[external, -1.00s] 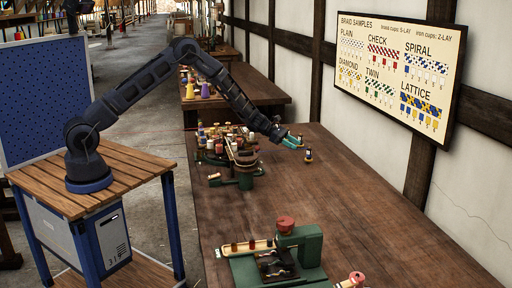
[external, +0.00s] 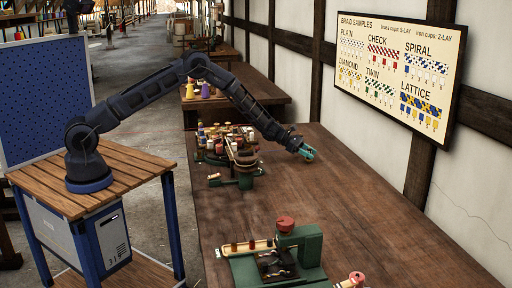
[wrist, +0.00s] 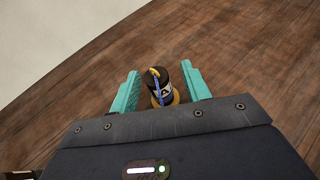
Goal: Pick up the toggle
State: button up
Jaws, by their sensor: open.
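A green braiding device (external: 247,180) and a cluster of bobbins (external: 215,142) stand left of my gripper. A green machine with a red knob (external: 298,245) stands at the front. The wall with a sample board (external: 395,75) is on the right. The table's middle is clear.

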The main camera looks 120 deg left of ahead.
grip_shut()
